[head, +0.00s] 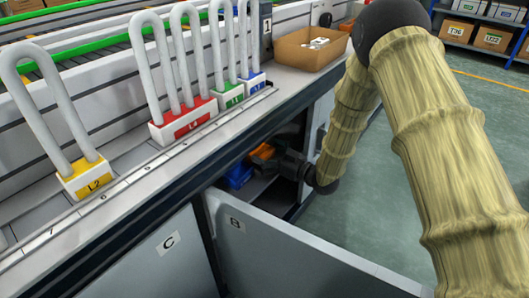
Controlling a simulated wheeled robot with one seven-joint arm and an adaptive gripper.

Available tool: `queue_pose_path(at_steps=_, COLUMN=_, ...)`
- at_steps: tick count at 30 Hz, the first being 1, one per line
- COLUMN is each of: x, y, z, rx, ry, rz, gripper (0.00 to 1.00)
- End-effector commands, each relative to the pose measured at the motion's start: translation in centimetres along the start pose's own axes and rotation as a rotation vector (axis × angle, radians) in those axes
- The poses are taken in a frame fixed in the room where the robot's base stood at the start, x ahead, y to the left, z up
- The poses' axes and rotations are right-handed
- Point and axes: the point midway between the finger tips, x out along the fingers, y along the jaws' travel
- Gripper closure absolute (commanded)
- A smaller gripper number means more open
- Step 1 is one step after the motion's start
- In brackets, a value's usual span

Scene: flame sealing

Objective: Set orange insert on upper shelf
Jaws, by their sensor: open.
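An orange piece (263,151), which looks like the orange insert, is inside the open cabinet under the counter, above and right of a blue bin (237,176). My gripper (277,160) reaches into the cabinet from the right, with its fingers at the orange piece. It is open; I cannot tell whether the fingers touch the piece. The shelf boards are mostly hidden in shadow and behind the counter edge, so the level the piece is on is unclear.
The cabinet door marked B (310,262) stands open below my arm. Door C (165,250) is shut. On the counter are yellow, red, green and blue blocks with tall grey loops, and a cardboard box (312,50). The floor at right is clear.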

Motion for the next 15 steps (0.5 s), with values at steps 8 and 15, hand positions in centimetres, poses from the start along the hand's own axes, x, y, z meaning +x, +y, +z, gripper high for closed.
queue_pose_path(at_steps=8, x=-4.8, y=0.1, z=-0.3, rx=0.003, ry=-0.002, rz=0.004, gripper=0.01)
queue_pose_path(at_steps=15, x=-8.9, y=0.1, z=-0.3, rx=0.003, ry=-0.002, rz=0.003, gripper=0.01)
